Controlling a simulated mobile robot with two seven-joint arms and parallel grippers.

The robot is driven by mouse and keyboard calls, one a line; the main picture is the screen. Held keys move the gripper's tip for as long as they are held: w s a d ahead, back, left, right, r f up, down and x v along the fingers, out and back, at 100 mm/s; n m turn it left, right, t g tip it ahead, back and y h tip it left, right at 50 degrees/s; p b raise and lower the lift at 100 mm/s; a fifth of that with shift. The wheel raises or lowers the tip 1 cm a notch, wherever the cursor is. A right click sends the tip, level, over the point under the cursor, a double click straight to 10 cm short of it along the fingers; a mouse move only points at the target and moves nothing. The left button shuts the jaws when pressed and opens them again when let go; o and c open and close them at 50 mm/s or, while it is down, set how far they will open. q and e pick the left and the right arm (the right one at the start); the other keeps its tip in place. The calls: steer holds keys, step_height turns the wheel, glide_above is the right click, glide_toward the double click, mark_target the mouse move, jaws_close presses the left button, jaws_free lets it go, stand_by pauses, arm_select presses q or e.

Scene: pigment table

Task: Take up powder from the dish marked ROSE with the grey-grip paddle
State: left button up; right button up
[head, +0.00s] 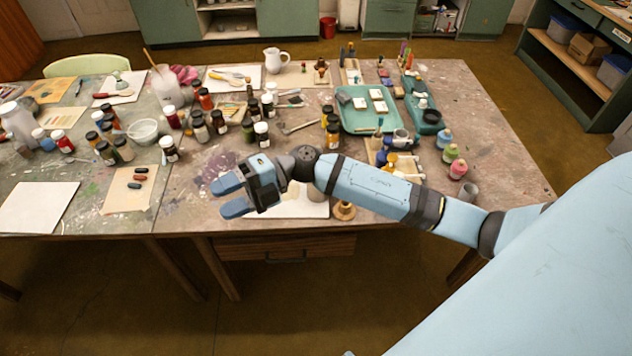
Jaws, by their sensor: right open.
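My right gripper (229,196) is open and empty, its two blue fingers pointing left above the front part of the table. My left gripper is not in view. I cannot read a ROSE mark on any dish. A teal tray (352,123) at the right back holds small white square pieces, too small to tell whether they are dishes. A flat-ended tool (299,127) lies in the middle of the table; I cannot tell whether it is the grey-grip paddle. A white sheet (312,209) lies partly hidden under my right forearm.
Several dark jars with white lids (262,134) crowd the middle and left. A white bowl (143,131) stands at left, a white jug (276,60) at the back. Small coloured bottles (458,169) stand at right. The right table end is mostly clear.

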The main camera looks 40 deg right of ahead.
steer(key=w+d+r+n+h+b, duration=0.1)
steer(key=w+d+h, duration=0.4)
steer(key=d, duration=0.4)
steer(key=w+d+n+g+h+b, duration=0.1)
steer(key=w+d+h+b, duration=0.1)
steer(key=d+h, duration=0.6)
steer(key=w+d+r+h+b, duration=0.1)
steer(key=w+d+h, duration=0.35)
steer(key=d, duration=0.45)
steer(key=shift+h, duration=0.25)
steer(key=f, duration=0.7)
steer(key=shift+s+d+f+p, duration=0.1)
steer(key=shift+s+d+p, duration=0.2)
steer(key=shift+s+d, duration=0.05)
steer(key=f, duration=0.4)
steer(key=f+p, duration=0.1)
steer(key=shift+s+d+f, duration=0.15)
steer(key=shift+s+f, duration=0.25)
steer(key=shift+f, duration=0.25)
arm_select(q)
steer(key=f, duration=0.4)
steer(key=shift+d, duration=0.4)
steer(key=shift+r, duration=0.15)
arm_select(e)
jaws_close()
